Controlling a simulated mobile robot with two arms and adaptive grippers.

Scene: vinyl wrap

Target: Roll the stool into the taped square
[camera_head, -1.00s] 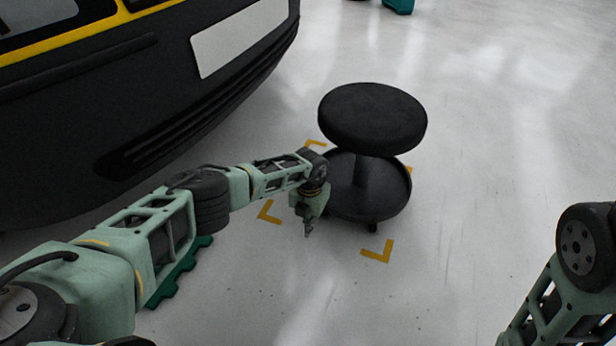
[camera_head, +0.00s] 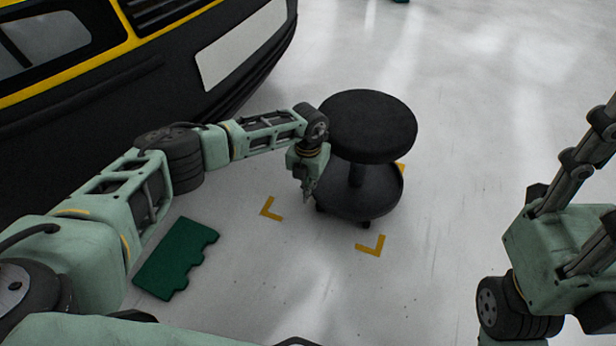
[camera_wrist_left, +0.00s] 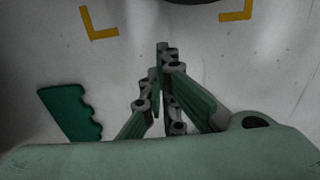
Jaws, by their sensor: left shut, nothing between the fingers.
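The stool has a round black seat (camera_head: 367,125) above a dark round lower tray (camera_head: 375,192) on small casters and stands upright. Yellow tape corners mark the square: near left (camera_head: 271,208), near right (camera_head: 371,246) and part of a far right one (camera_head: 401,168). The far left corner is hidden. The stool's base appears largely between the corners, towards the far right side; its exact fit is unclear. My left gripper (camera_head: 307,193) is shut and empty, pointing down close to the stool's left side; contact cannot be told. Its closed fingertips show in the left wrist view (camera_wrist_left: 162,48).
A dark vehicle with yellow trim (camera_head: 90,75) fills the upper left. A flat green notched piece (camera_head: 175,260) lies on the floor left of the square. My right arm is at the right edge. The floor in front and right of the stool is clear.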

